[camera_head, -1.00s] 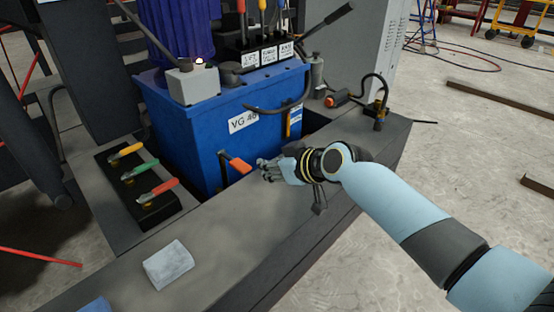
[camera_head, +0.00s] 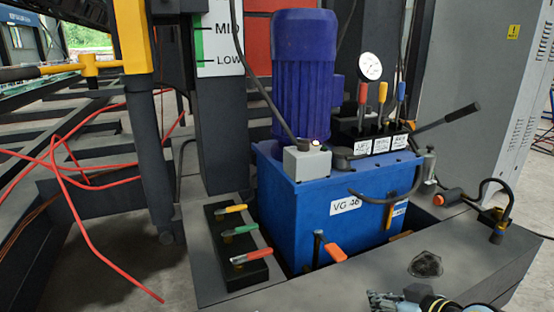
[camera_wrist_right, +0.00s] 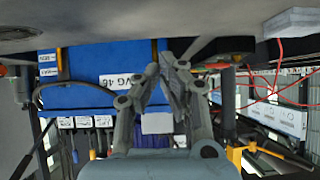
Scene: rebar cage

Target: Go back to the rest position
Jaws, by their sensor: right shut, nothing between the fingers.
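My right gripper (camera_head: 380,298) shows at the bottom edge of the head view, cut off by the frame. It is low over the front ledge, in front of the blue VG 46 tank (camera_head: 290,228). In the right wrist view, my right gripper (camera_wrist_right: 168,62) has its grey fingers together, with nothing between them. The blue tank (camera_wrist_right: 95,75) is behind the fingers there and appears upside down. My left gripper is in neither view.
A dark grey ledge (camera_head: 352,283) surrounds the tank. A block with yellow, green and red handles (camera_head: 236,242) stands left of it. An orange-handled lever (camera_head: 335,252) sticks out in front. Red hoses (camera_head: 85,225) hang at left. A grey cabinet (camera_head: 478,85) stands at right.

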